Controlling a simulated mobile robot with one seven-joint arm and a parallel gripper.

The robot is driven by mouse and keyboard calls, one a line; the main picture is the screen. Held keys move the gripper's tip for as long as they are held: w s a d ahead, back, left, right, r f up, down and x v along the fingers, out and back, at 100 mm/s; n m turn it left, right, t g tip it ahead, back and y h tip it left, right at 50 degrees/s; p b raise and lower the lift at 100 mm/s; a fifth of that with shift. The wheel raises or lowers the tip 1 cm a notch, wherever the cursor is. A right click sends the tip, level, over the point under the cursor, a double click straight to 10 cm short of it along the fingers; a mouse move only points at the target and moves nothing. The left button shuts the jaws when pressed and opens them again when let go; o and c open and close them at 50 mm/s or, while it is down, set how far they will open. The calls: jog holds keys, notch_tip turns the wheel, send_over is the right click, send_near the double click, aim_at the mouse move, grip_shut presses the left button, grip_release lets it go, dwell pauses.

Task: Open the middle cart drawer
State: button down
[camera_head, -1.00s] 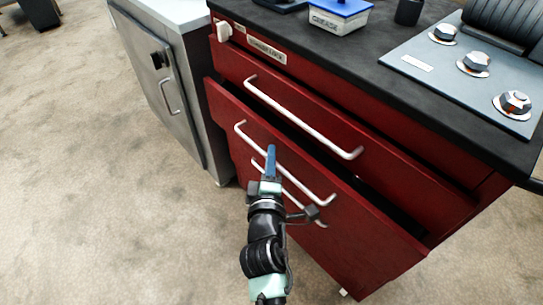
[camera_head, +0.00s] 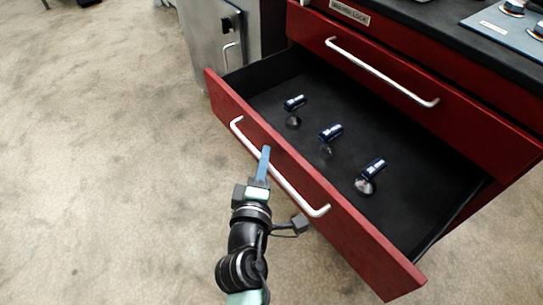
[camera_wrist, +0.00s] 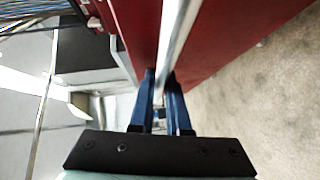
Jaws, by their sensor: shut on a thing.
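The middle drawer (camera_head: 350,225) of the red cart is pulled far out, and its black inside shows. Its silver bar handle (camera_head: 294,190) runs along the red front. My gripper (camera_head: 265,158) is at the handle, left of its middle, with its blue fingers shut on the bar. In the wrist view the handle (camera_wrist: 176,35) runs between the two blue fingers of my gripper (camera_wrist: 163,85), beside the red drawer front. The exact contact at the fingertips is partly hidden by the fingers.
Three dark blue cylindrical items with clear ends (camera_head: 331,133) lie in the drawer. The top drawer (camera_head: 400,85) above is shut. A grey cabinet (camera_head: 215,45) stands at the cart's left. Carpeted floor (camera_head: 110,150) on the left is clear.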

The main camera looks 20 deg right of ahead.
jog(key=shift+s+a, duration=0.25)
jog(key=shift+a, duration=0.35)
jog(key=c, duration=0.9)
grip_release()
jog(key=v, duration=1.3)
jog(key=shift+w, duration=0.1)
